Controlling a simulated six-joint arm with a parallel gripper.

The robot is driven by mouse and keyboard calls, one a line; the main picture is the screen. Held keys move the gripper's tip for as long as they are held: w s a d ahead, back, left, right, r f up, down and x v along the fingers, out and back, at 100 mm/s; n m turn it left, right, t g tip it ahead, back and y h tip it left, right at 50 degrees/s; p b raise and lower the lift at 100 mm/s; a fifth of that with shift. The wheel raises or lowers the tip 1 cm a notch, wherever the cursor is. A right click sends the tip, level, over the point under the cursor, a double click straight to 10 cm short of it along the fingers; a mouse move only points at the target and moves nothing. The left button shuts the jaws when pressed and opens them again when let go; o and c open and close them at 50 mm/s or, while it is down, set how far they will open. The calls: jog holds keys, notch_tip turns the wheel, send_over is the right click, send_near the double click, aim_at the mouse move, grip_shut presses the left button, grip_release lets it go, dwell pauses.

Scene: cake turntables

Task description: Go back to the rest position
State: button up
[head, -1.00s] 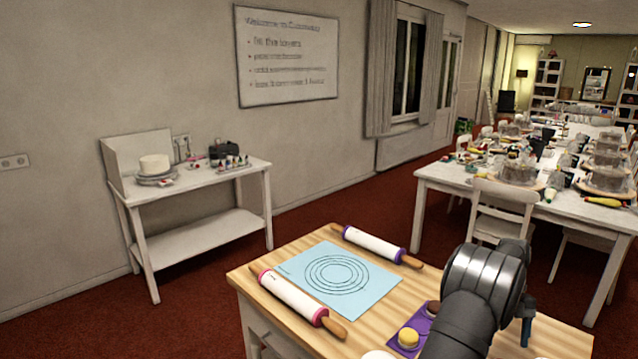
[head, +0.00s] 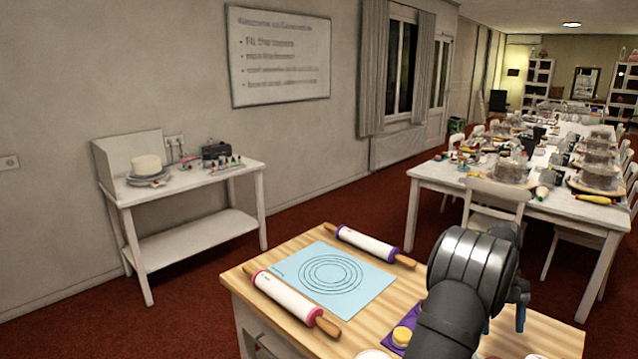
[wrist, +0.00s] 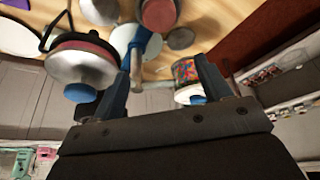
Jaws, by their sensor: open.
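My gripper (head: 505,318) is at the lower right in the head view, above the right part of the wooden worktop (head: 420,275). Its blue fingers show just past my dark wrist. In the wrist view my gripper (wrist: 167,66) has its two fingers wide apart. Nothing is held between them. Beyond the fingers, a silver round piece with a red layer and a blue knob (wrist: 82,66) shows at left. A patterned round tin (wrist: 185,72) shows near the right finger. My arm hides part of the worktop in the head view.
A blue mat with rings (head: 330,280) lies on the worktop between two rolling pins, one purple-ended (head: 367,243), one pink-ended (head: 285,297). A yellow-topped piece (head: 402,335) is beside my arm. A white side table (head: 190,185) and a long crowded table (head: 430,172) stand beyond.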

jog(key=w+a+r+n+t+h, duration=0.2)
jog(key=w+a+r+n+h, duration=0.35)
jog(key=a+n, duration=0.65)
jog(key=w+a+f+n+t+y, duration=0.1)
jog(key=a+f+n, duration=0.4)
jog(key=a+n, duration=0.5)
jog(key=w+a+f+n+t+y, duration=0.1)
jog(key=a+f+n+t+y, duration=0.2)
jog(key=a+n, duration=0.8)
jog(key=shift+a+f+t, duration=0.95)
jog(key=shift+a+t, duration=0.25)
jog(key=shift+t, duration=0.1)
